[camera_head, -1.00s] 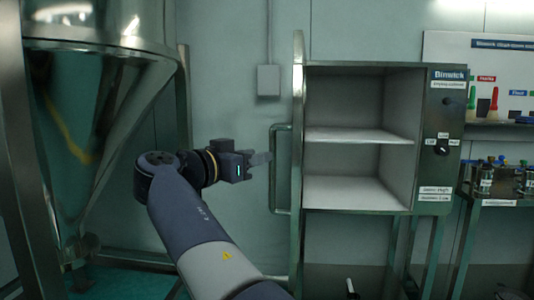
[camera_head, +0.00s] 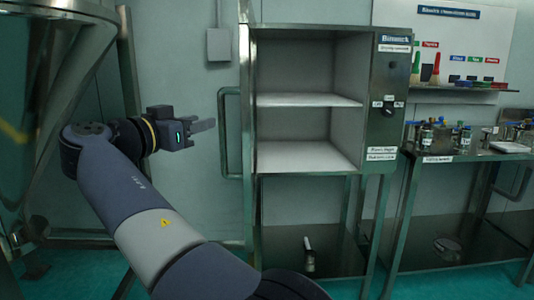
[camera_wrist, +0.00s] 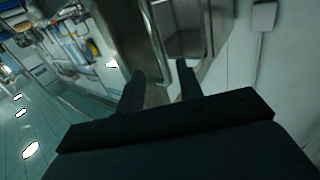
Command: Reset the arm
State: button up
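My gripper (camera_head: 208,125) is at the end of my raised arm, left of the steel cabinet (camera_head: 248,100) in the head view. It appears just left of the door handle (camera_head: 224,133), with a small gap in the picture. In the wrist view, my gripper (camera_wrist: 160,80) has its two dark fingers apart, with nothing held between them. Part of a steel frame shows beyond the fingers there. The cabinet door stands open, seen nearly edge-on, and both shelves inside look empty.
A large steel hopper (camera_head: 60,60) stands at the left, near my arm. At the right, a steel table (camera_head: 440,160) holds small bottles and a tray. A tool board (camera_head: 445,40) hangs above it. Green floor is open below.

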aim_at(221, 116)
jog(key=x, duration=0.8)
jog(key=shift+w+d, duration=0.1)
jog(key=shift+d, duration=0.05)
jog(key=shift+d+b, duration=0.1)
jog(key=shift+b, duration=0.2)
jog(key=shift+r, duration=0.1)
